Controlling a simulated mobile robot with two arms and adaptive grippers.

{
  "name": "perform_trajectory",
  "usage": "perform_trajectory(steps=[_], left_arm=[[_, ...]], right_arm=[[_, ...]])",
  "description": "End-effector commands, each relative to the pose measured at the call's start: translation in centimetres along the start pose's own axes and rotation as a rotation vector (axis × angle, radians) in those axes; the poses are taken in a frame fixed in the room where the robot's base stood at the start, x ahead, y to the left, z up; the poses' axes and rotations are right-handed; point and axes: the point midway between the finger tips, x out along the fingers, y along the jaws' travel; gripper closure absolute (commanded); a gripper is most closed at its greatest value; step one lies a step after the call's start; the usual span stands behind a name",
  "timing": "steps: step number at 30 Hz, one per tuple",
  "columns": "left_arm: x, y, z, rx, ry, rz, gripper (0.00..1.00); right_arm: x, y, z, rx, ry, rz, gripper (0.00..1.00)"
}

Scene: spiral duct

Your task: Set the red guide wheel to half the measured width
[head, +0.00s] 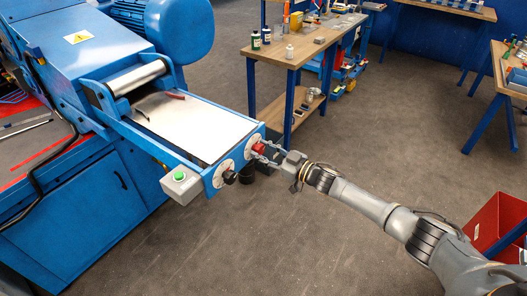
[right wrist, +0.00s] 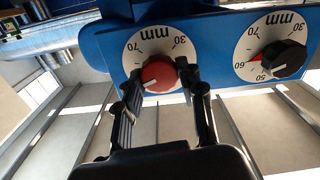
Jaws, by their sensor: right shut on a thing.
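The red guide wheel (right wrist: 158,72) sits on a white dial marked in mm on the blue machine's front panel, with 70 and 30 readable. Its white mark points to the lower left in the right wrist view. My right gripper (right wrist: 157,82) is shut on the red wheel, with a finger at each side; its fingers hide part of the scale. In the head view the red wheel (head: 258,149) is partly covered by this gripper (head: 262,151). The black knob (right wrist: 283,59) sits on a second mm dial, its white mark near 50. A red pointer lies near 60. My left gripper is not in view.
A grey box with a green button (head: 180,178) juts out left of the dials. The white tabletop (head: 190,125) holds a dark tool and a small red-handled tool. A workbench with bottles (head: 300,50) stands behind. A red bin (head: 495,225) is at the right; the floor between is clear.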

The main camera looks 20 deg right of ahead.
Motion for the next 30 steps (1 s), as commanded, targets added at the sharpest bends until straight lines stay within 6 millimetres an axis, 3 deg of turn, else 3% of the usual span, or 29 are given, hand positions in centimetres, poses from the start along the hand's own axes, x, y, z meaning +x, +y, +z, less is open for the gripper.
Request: perform_trajectory(steps=[2,3,6,17,20,30], left_arm=[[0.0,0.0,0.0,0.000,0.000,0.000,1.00],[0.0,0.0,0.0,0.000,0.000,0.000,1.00],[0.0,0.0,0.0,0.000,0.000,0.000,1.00],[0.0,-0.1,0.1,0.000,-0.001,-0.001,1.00],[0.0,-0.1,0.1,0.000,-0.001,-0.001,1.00],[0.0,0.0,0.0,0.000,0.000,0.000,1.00]], right_arm=[[-0.1,-0.1,0.2,-0.001,-0.004,0.000,0.93],[-0.1,-0.1,0.2,-0.001,-0.004,0.000,0.53],[-0.1,0.0,0.2,-0.001,-0.004,0.000,0.39],[-0.6,0.0,0.1,-0.001,-0.002,0.000,0.39],[-1.9,0.0,0.2,-0.001,-0.004,0.000,0.39],[-9.0,0.0,0.3,-0.002,-0.006,0.000,0.39]])
